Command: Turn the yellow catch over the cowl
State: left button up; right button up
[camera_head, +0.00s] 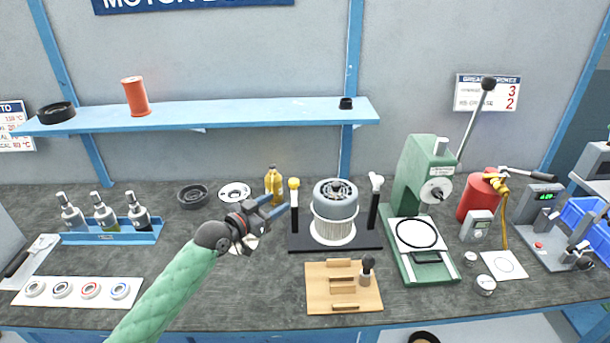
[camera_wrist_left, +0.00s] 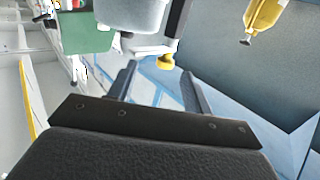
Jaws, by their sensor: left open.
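The yellow catch (camera_head: 294,184) sits on top of the black post left of the blower. The grey cowl (camera_head: 336,196) caps the white ribbed cylinder; a gap shows between the catch and the cowl. A white catch (camera_head: 376,181) tops the black post on the right. My left gripper (camera_head: 277,204) is open and empty, just left of the yellow catch and apart from it. In the left wrist view, which looks upside down, the catch (camera_wrist_left: 165,62) shows beyond and between the open fingertips (camera_wrist_left: 159,76), with the cowl (camera_wrist_left: 130,14) beside it. My right gripper is not in view.
A yellow bottle (camera_head: 273,181) stands close behind my left gripper. A wooden block board (camera_head: 344,297) lies in front of the blower's black base (camera_head: 300,243). A green press (camera_head: 412,180) stands to the right.

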aim_at(290, 183)
pick_arm(q)
jog(key=shift+w+d+r+p, duration=0.4)
jog(key=shift+w+d, duration=0.6)
jog(key=shift+w, duration=0.35)
jog(key=shift+w+d+r+p, duration=0.25)
jog(key=shift+w+d+p, duration=0.3)
jog(key=shift+w+d, duration=0.6)
jog(key=shift+w+d+r+p, duration=0.4)
jog(key=shift+w+d, duration=0.4)
jog(key=shift+w, duration=0.7)
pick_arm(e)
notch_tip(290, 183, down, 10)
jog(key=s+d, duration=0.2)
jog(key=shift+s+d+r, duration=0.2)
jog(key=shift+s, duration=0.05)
pick_arm(q)
jog(key=shift+c, duration=0.2)
grip_shut()
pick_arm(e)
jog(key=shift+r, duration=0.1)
